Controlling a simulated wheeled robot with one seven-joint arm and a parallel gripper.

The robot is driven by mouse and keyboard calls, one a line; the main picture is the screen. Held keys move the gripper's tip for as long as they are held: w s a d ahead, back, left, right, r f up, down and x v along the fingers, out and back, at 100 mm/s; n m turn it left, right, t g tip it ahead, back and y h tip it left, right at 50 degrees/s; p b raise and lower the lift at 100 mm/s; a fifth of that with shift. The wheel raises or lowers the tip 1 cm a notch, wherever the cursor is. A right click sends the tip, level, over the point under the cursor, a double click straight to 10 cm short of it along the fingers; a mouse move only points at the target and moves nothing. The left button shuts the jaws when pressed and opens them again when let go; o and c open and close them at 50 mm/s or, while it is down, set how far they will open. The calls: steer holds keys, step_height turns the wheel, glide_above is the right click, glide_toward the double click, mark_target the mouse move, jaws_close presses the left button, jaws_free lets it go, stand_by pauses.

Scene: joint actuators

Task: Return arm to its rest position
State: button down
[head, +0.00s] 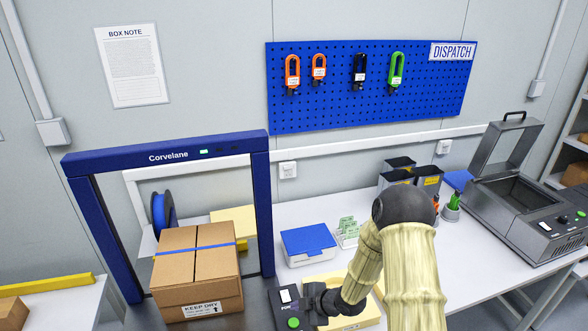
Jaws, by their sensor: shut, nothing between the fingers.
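My arm reaches in from the bottom right, with pale yellow sleeves and black joints. It is bent, with its elbow raised over the table. My gripper (314,299) is black, shut and empty. It is close beside a dark control box (277,302) with a white label and a green button. I cannot tell whether it touches the box. The fingertips are small and hard to make out against it.
A strapping frame (263,208) marked Corvelane stands around a taped carton (193,262). A blue-lidded box (308,242), dark bins (424,180) and a grey lidded machine (531,212) stand on the white table (474,255). A blue pegboard (330,115) hangs behind.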

steer(key=s+d+r+m+h, duration=0.3)
steer(key=d+r+m+h, duration=0.3)
steer(key=d+r+m, duration=0.4)
steer(key=s+d+r+m+g+h, duration=0.1)
steer(key=s+d+r+m, duration=0.1)
steer(key=s+r+m, duration=0.3)
steer(key=s+d+r+m+g, duration=0.1)
steer(key=s+r+m, duration=0.4)
steer(key=s, duration=0.5)
steer(key=shift+d+r+h, duration=0.25)
steer(key=shift+d+h, duration=0.15)
steer(key=shift+d, duration=0.2)
